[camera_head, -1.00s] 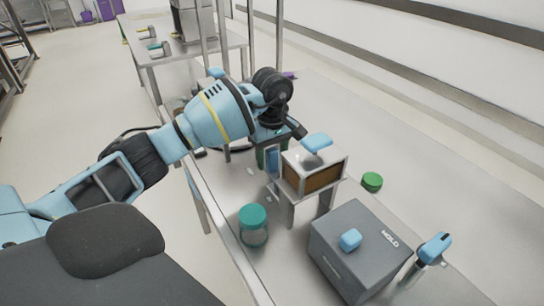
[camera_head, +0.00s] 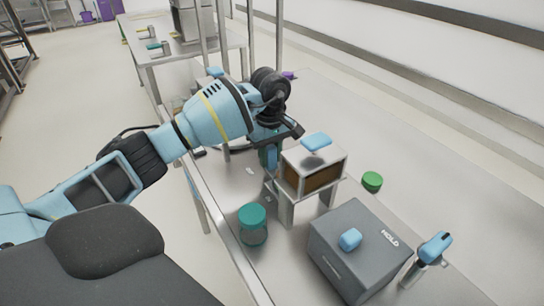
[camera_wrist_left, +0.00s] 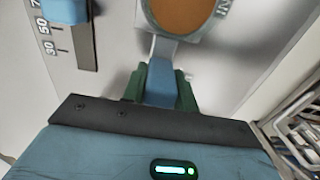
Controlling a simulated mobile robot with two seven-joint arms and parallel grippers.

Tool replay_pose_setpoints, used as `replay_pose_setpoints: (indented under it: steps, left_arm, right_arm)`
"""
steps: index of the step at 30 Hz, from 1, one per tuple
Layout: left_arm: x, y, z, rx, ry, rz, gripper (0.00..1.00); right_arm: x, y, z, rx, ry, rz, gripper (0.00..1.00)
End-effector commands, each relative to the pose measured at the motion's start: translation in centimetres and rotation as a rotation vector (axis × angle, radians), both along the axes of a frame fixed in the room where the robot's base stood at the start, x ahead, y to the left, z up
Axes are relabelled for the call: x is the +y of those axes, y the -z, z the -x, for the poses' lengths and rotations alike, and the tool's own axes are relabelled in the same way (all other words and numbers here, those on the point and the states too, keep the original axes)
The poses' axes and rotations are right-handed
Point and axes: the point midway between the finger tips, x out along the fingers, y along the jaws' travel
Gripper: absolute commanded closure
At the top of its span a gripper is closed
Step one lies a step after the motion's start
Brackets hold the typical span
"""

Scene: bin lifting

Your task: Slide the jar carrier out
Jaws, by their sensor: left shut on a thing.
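A metal box with a dark amber window (camera_head: 318,176) and a blue handle on top stands on a small raised stand in the head view. My left gripper (camera_head: 268,155) is low at the box's left side. In the left wrist view its green fingers (camera_wrist_left: 162,90) are shut on a blue handle (camera_wrist_left: 161,76), which runs up to a grey ring around an orange disc (camera_wrist_left: 182,12). I take this handle to be the jar carrier's; the rest of the carrier is hidden. My right gripper is out of view.
A teal-lidded jar (camera_head: 252,222) stands near the table's left edge. A grey box marked HOLD (camera_head: 365,250), a green lid (camera_head: 372,181) and a blue-handled tool (camera_head: 434,248) are on the right. The wrist view shows a printed scale (camera_wrist_left: 48,38) and a wire rack (camera_wrist_left: 300,138).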

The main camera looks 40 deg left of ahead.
Motion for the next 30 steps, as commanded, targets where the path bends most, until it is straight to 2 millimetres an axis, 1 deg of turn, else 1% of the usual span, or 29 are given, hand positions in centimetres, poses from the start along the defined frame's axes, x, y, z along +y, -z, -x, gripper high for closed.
replay_pose_setpoints:
  steps: [3, 6, 14, 15, 19, 20, 27, 30]
  left_arm:
    - [1.6, 0.2, -0.7, 0.002, -0.003, -0.001, 1.0]
    - [2.7, 0.2, -1.1, 0.001, -0.003, 0.0, 1.0]
    - [3.0, -0.1, -1.2, -0.002, -0.002, -0.002, 1.0]
    - [3.0, -0.1, -1.2, -0.002, -0.002, -0.003, 0.68]
    - [2.9, -0.1, -1.2, -0.002, -0.002, -0.002, 0.51]
    - [2.9, 0.0, -1.1, -0.002, -0.002, -0.002, 0.49]
    - [2.8, 0.0, -1.1, 0.0, -0.001, -0.001, 0.49]
    - [2.8, -0.4, -1.2, -0.002, -0.001, 0.0, 0.49]
  right_arm:
    - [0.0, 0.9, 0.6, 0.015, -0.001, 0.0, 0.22]
    - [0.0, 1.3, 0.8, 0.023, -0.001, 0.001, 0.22]
    - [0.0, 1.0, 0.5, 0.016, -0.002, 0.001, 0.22]
    - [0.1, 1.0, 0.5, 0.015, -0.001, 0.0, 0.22]
    - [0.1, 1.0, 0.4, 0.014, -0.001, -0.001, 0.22]
    - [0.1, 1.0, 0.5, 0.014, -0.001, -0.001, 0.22]
    - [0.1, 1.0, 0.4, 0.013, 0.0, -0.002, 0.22]
    - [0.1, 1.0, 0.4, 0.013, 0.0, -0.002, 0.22]
